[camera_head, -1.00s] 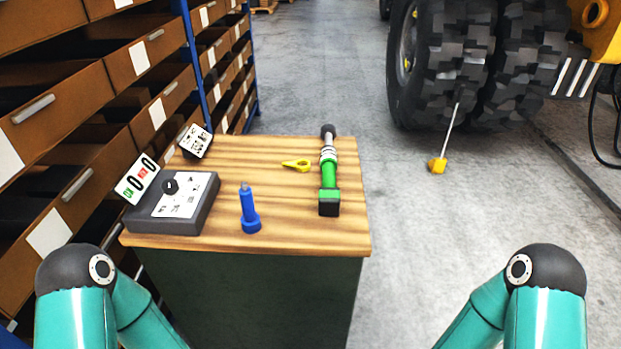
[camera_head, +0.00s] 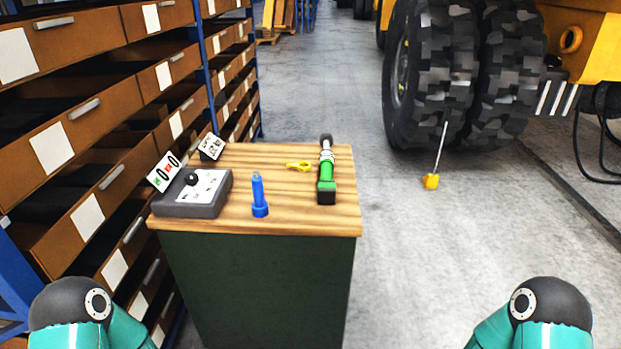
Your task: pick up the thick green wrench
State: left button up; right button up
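The thick green wrench (camera_head: 327,172) lies on the right part of the wooden-topped cabinet (camera_head: 290,221). It has a green body, a black block at its near end, a silver section and a dark knob at its far end. Nothing is touching it. Neither of my grippers is in view. Only my teal arm links show, low at the left and right edges of the picture, well short of the cabinet.
On the cabinet are a blue tool (camera_head: 259,196), a small yellow item (camera_head: 299,165), a grey control box (camera_head: 193,194) and a small tilted card (camera_head: 211,147). Shelves of brown bins (camera_head: 95,125) line the left. A large tyre (camera_head: 432,80) stands right.

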aim_at(327, 188)
jog(key=i, duration=0.9)
jog(key=z, duration=2.05)
jog(key=i, duration=2.2)
